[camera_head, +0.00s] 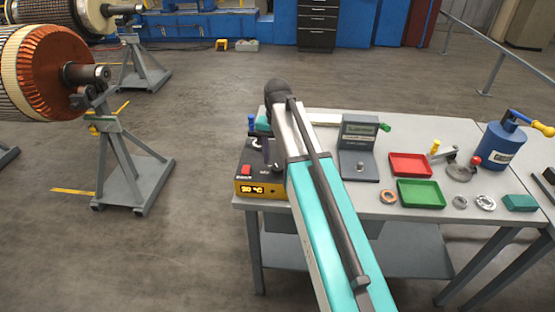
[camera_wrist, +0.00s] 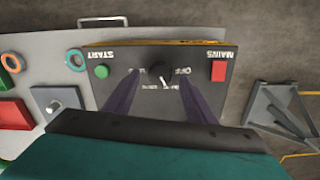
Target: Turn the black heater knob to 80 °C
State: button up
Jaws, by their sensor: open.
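The heater box (camera_head: 263,187) stands at the table's left front corner, with a lit display too small to read surely. The wrist view shows its dark panel from above, upside down. The black heater knob (camera_wrist: 158,73) sits mid-panel with a white pointer mark; the printing around it is partly covered and hard to read. In the head view my arm hides the knob. My gripper (camera_wrist: 160,85) is open, one dark purple finger on each side of the knob in the picture. I see gaps between fingers and knob; I cannot tell their height above the panel.
The green START button (camera_wrist: 101,71) and red MAINS switch (camera_wrist: 219,71) flank the knob outside the fingers. A grey instrument (camera_head: 359,150), a red tray (camera_head: 410,165) and a green tray (camera_head: 420,193) stand to the right.

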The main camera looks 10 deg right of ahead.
aim_at(278, 168)
notch_tip(278, 168, up, 11)
jog(key=p, duration=0.5)
jog(key=shift+f, duration=0.1)
dwell(0.7)
